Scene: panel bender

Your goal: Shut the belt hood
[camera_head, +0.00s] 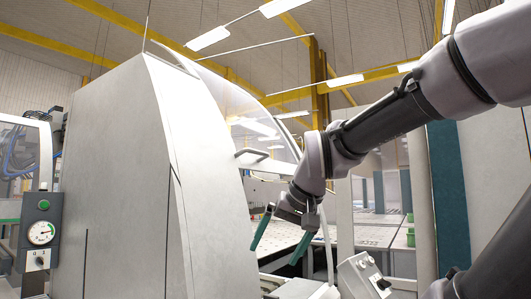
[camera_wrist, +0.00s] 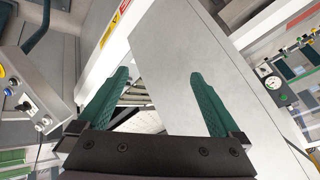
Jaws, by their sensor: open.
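The belt hood (camera_head: 240,105) looks like a clear curved cover on the right side of the grey machine housing, with a light frame along its curved edge. A small handle (camera_head: 252,153) sits low on it. Its lower edge stands raised, with a gap above the perforated bed. My gripper (camera_head: 273,256) is open and empty, below and slightly right of the handle, with its green fingers pointing down. In the wrist view my gripper (camera_wrist: 159,74) faces the plain grey housing with nothing between the fingers. The hood cannot be made out in the wrist view.
The grey housing (camera_head: 115,170) fills the left middle. A gauge box (camera_head: 40,235) with a green button stands at far left. A control box (camera_head: 363,277) with knobs is close to the right of my gripper; the wrist view shows it too (camera_wrist: 25,100). Tables lie behind.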

